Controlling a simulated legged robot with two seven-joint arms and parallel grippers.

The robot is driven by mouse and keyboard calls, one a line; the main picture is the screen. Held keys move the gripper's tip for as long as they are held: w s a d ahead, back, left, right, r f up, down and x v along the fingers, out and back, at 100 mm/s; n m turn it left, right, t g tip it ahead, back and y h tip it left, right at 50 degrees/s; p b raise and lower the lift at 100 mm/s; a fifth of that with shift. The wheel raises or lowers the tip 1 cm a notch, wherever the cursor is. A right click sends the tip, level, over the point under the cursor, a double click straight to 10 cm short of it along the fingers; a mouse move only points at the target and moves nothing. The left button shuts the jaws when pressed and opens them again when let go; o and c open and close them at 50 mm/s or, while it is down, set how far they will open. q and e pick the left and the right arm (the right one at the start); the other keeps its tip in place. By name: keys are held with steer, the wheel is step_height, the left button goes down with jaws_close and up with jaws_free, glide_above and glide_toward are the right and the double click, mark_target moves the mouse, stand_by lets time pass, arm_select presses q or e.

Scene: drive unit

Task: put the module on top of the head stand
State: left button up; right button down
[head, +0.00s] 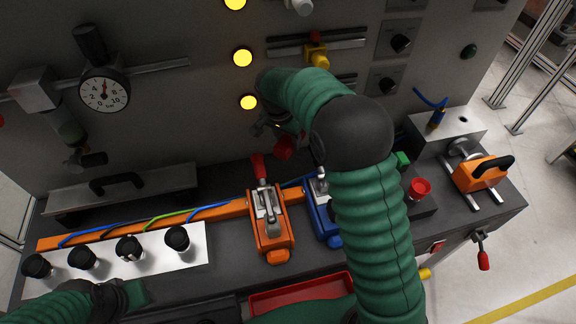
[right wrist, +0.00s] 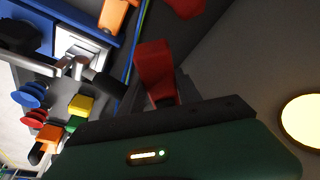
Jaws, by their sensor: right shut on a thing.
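My right gripper (head: 277,132) is in front of the grey panel, partly hidden by my arm. It is shut on a red piece (right wrist: 155,68), seen at the jaws in the right wrist view; red also shows at the gripper in the head view (head: 284,147). I cannot tell whether this piece is the module. An orange block with a black handle (head: 480,173) sits on rails at the bench's right end. I cannot tell which thing is the head stand. My left gripper (head: 128,296) is low at the left, beside the black-capped posts; its jaws are unclear.
An orange toggle clamp (head: 270,228) and a blue clamp (head: 322,212) stand mid-bench. Black-capped posts (head: 128,248) line a white plate. A gauge (head: 104,92) and lit yellow lamps (head: 242,58) are on the panel. A red tray (head: 300,294) is at the front.

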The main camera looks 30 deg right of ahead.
mark_target(282, 148)
step_height(282, 148, down, 8)
steer(key=shift+d+f, duration=0.15)
step_height(282, 148, down, 4)
steer(key=shift+f, duration=0.25)
steer(key=c, duration=1.3)
jaws_free()
steer(key=shift+f+b, duration=0.1)
steer(key=shift+b, duration=0.2)
steer(key=o, duration=0.5)
steer(key=shift+c, duration=0.2)
steer(key=v, duration=1.2)
